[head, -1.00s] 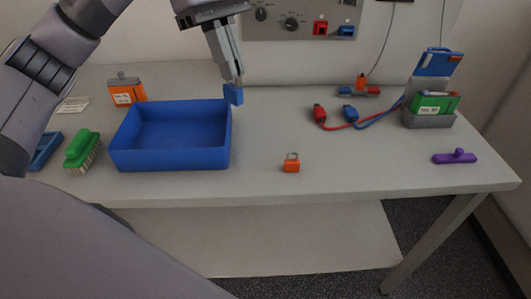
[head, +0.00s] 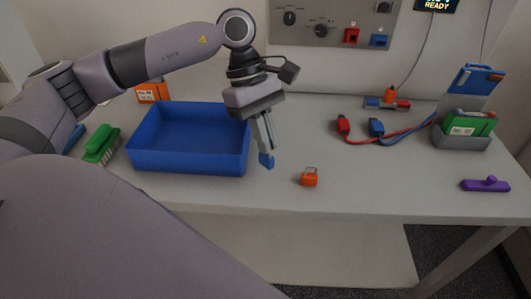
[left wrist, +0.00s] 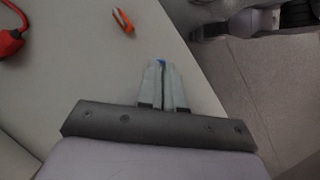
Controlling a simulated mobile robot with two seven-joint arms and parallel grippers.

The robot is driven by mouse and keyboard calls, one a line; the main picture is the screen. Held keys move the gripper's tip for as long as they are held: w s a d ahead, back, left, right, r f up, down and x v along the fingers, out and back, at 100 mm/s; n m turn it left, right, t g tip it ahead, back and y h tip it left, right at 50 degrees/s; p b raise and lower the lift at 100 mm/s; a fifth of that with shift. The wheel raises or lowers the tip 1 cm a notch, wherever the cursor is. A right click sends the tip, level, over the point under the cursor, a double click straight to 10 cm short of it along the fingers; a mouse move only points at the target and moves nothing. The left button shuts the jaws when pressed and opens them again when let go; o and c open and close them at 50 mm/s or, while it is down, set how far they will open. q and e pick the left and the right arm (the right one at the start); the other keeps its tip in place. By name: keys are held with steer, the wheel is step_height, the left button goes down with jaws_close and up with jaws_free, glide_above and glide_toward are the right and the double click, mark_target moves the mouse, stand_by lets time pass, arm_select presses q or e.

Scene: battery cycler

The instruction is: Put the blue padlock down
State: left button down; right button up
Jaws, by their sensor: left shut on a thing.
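The blue padlock (head: 266,161) hangs at the fingertips of my left gripper (head: 264,146), just right of the blue tray (head: 190,160). The gripper is shut on it and points down. In the left wrist view only a small blue bit of the padlock (left wrist: 161,62) shows past the fingers (left wrist: 162,75); the rest is hidden. In the head view the padlock is close over the table top (head: 340,195); I cannot tell whether it touches. My right gripper is not in view.
An orange padlock (head: 309,178) stands to the right of the blue one. Red (head: 342,126) and blue (head: 376,128) clips lie behind it. A green battery in a grey holder (head: 463,143) and a purple bar (head: 485,185) are at the right. A green brush (head: 101,143) lies left of the tray.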

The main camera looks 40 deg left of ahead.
mark_target(265, 156)
arm_select(q)
steer(key=shift+f, duration=2.5)
steer(key=shift+f, duration=0.25)
steer(key=c, duration=1.3)
jaws_free()
steer(key=shift+r, duration=0.1)
steer(key=shift+r, duration=0.1)
steer(key=shift+r+p, duration=0.25)
steer(key=shift+p, duration=0.05)
steer(key=b+v, duration=0.1)
steer(key=v, duration=1)
steer(key=shift+a+r, duration=0.2)
steer(key=shift+r, duration=0.15)
